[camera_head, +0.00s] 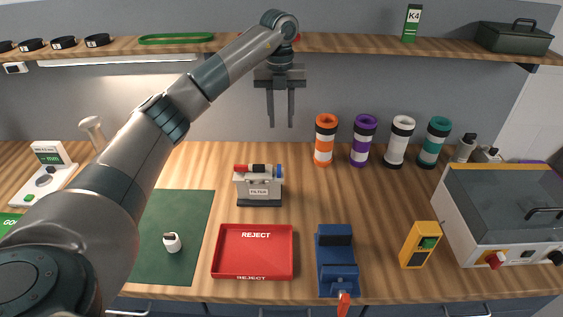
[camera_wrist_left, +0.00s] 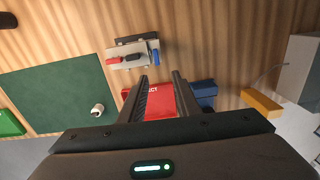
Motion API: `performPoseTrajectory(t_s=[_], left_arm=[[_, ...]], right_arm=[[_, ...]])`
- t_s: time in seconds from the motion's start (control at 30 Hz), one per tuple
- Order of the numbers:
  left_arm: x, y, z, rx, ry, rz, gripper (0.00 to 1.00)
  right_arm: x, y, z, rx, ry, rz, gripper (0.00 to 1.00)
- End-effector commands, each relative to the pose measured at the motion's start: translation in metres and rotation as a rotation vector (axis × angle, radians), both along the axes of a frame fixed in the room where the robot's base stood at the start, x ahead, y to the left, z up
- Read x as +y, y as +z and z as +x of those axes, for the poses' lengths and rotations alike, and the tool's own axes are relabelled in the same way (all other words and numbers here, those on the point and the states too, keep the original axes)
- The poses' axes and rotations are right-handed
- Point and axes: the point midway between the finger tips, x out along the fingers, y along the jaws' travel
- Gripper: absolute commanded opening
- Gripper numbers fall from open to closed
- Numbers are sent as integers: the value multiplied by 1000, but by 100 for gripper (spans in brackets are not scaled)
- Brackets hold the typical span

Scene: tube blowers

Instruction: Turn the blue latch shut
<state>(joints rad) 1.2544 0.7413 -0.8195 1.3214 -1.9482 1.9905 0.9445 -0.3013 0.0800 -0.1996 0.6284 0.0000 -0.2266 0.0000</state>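A small blue latch piece (camera_head: 280,171) sits at the right end of a grey fixture (camera_head: 259,190) with a white label; it also shows in the left wrist view (camera_wrist_left: 154,57). Whether the latch is open or shut I cannot tell. My left gripper (camera_head: 281,124) hangs fingers down, behind and above the fixture, touching nothing. Its two fingers are apart and empty, as the left wrist view (camera_wrist_left: 160,76) also shows. My right gripper is not in view.
A red reject tray (camera_head: 253,278) and a blue vise (camera_head: 338,279) with a red handle stand in front of the fixture. A green mat (camera_head: 150,270) lies at left. Several coloured tubes (camera_head: 363,141) stand at the back right. A shelf (camera_head: 340,43) runs above.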

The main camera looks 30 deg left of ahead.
Motion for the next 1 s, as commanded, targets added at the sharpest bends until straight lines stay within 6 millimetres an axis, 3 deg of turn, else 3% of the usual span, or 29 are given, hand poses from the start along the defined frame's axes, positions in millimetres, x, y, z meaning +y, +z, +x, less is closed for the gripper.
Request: performPoseTrajectory(t_s=[0.1, 0.57, 0.9, 1.0], left_arm=[[8, 5, -3, 11, 18, 20, 30], [6, 0, -3, 13, 14, 18, 30], [6, -28, -3, 14, 15, 16, 30], [6, -43, -3, 16, 15, 17, 30]], right_arm=[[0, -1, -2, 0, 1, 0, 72], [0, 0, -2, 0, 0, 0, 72], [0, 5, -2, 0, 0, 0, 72], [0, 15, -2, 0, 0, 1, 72]])
